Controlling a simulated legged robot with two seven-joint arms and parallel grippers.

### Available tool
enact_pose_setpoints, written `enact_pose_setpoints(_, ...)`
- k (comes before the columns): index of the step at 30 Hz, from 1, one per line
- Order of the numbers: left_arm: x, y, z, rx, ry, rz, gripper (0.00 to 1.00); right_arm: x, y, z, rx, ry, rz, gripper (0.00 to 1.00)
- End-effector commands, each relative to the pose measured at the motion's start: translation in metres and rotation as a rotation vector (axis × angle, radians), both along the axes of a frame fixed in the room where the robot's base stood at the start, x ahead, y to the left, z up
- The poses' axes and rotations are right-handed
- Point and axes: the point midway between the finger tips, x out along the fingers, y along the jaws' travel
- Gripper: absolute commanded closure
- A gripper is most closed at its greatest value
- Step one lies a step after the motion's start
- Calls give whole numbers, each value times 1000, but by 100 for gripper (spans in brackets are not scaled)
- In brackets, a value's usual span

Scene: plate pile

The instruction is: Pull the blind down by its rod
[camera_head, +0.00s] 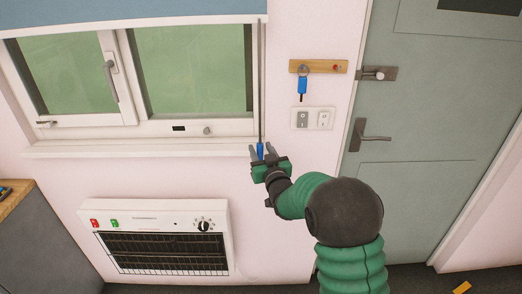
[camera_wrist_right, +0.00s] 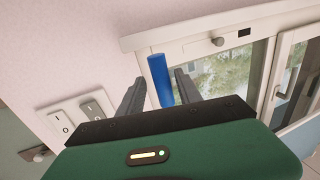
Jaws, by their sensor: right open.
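The blue blind (camera_head: 130,14) covers only the top of the window. Its thin rod (camera_head: 262,80) hangs along the window's right side and ends in a blue handle (camera_head: 260,151) just below the sill. My right gripper (camera_head: 262,151) is open, with its two fingers pointing up on either side of the handle. In the right wrist view the blue handle (camera_wrist_right: 160,80) stands between the dark fingers of the gripper (camera_wrist_right: 158,92). It appears closer to the finger on the right; I cannot tell whether they touch. My left gripper is not in view.
The window sill (camera_head: 140,147) runs just above the gripper. A heater (camera_head: 160,238) is on the wall below left. Light switches (camera_head: 312,119), a key rack (camera_head: 318,67) and a grey-green door (camera_head: 425,130) are to the right. A cabinet (camera_head: 35,240) stands at left.

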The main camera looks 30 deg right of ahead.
Motion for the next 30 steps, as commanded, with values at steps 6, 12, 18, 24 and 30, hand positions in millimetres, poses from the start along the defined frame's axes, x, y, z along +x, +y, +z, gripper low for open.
enact_pose_setpoints(6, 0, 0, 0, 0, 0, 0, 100, 0, 1, 0, -1, 0, 1, 79)
enact_pose_setpoints(12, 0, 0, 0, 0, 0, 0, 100, 0, 1, 0, 0, 0, 2, 100)
enact_pose_setpoints(18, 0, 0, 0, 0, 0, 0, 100, 0, 1, 0, 0, 1, 1, 100)
enact_pose_setpoints(24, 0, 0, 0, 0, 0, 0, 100, 0, 0, 0, 0, 1, 1, 100)
enact_pose_setpoints(30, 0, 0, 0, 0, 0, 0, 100, 0, 0, -1, 0, 1, 0, 100)
